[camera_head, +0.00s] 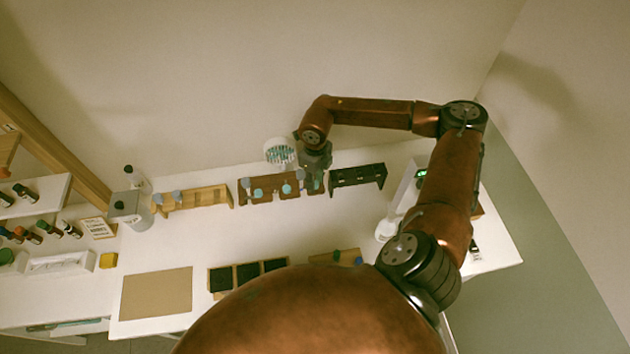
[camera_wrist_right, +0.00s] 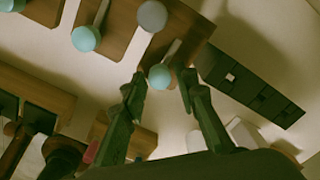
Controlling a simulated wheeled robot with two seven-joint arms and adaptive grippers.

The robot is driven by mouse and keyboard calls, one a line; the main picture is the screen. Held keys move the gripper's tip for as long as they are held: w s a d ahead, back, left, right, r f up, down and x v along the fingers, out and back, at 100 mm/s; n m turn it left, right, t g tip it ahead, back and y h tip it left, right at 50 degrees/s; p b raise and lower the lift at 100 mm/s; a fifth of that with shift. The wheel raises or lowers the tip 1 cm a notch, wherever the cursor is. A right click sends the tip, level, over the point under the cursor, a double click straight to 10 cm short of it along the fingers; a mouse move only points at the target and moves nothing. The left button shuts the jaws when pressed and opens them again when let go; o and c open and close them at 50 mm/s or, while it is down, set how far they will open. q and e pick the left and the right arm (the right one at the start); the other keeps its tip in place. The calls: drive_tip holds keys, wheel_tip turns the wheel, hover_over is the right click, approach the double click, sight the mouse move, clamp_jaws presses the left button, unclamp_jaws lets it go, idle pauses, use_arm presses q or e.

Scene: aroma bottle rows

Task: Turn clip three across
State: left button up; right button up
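A brown wooden rack (camera_head: 271,186) stands at the back of the white table, with several metal clips ending in blue-teal knobs. Its right end is partly hidden by my right gripper (camera_head: 316,168). In the right wrist view my right gripper (camera_wrist_right: 163,80) is open. A clip with a teal knob (camera_wrist_right: 160,77) lies between its two fingertips, with gaps visible on both sides. This clip runs slanted along the wooden block, and a grey-blue knob (camera_wrist_right: 152,15) is near the block's upper left. Another teal knob (camera_wrist_right: 85,38) is farther left. My left gripper is not in view.
A lighter wooden rack (camera_head: 200,197) stands left of the brown one and a black rack (camera_head: 357,177) right of it. A white round holder (camera_head: 280,152) is behind. A tan mat (camera_head: 157,293) and black-lined trays (camera_head: 247,273) lie in front. The mid-table is clear.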

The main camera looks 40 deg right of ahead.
clamp_jaws()
drive_tip(key=n+b, duration=0.3)
drive_tip(key=shift+f, duration=0.2)
drive_tip(key=n+b, duration=0.4)
drive_tip(key=shift+n, duration=0.3)
drive_tip(key=n+b, duration=0.3)
drive_tip(key=n, duration=0.2)
drive_tip(key=shift+n, duration=0.3)
drive_tip(key=n+b, duration=0.2)
drive_tip(key=n, duration=0.2)
drive_tip(key=shift+r+n+b, duration=0.15)
drive_tip(key=shift+n+b, duration=0.15)
drive_tip(key=shift+b, duration=0.1)
